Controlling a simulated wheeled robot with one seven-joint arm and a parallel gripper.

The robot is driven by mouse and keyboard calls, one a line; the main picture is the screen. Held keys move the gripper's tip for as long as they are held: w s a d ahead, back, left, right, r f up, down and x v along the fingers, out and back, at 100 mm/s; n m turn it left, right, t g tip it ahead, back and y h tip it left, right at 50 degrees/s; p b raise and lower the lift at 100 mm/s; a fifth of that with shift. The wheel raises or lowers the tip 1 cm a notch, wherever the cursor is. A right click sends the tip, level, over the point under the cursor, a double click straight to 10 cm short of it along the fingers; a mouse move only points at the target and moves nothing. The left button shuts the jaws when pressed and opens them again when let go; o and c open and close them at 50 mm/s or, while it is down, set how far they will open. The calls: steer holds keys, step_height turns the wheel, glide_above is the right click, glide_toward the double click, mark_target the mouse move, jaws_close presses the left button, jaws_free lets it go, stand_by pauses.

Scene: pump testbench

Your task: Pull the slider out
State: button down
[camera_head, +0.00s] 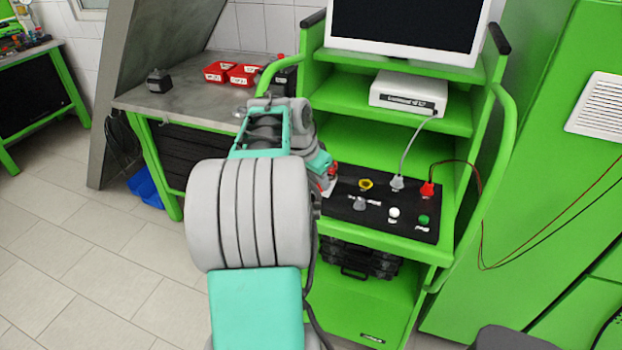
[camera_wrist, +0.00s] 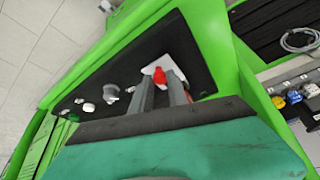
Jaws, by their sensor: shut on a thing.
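My gripper (camera_wrist: 161,84) is over the black control panel (camera_head: 340,212) of the green testbench. In the wrist view its two fingers stand on either side of a small red part (camera_wrist: 160,75) and are shut on it. The red part sits at a white plate (camera_wrist: 153,67) on the panel (camera_wrist: 110,72). I take this red part for the slider. In the head view a bit of red (camera_head: 332,169) shows at the panel's far left corner, beside my wrist. My arm hides most of that spot, and the fingertips are hidden there.
Several knobs and buttons stand on the panel, among them a yellow-ringed one (camera_head: 366,184), a green button (camera_head: 423,220) and a red plug (camera_head: 427,189) with cables. A white box (camera_head: 408,93) and a monitor (camera_head: 407,50) are above. A grey workbench (camera_head: 190,108) with red bins (camera_head: 243,75) stands left.

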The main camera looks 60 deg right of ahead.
steer(key=shift+a+f, duration=0.1)
steer(key=shift+a, duration=0.05)
steer(key=c, duration=1.3)
jaws_free()
steer(key=v, duration=0.8)
steer(key=shift+s, duration=0.1)
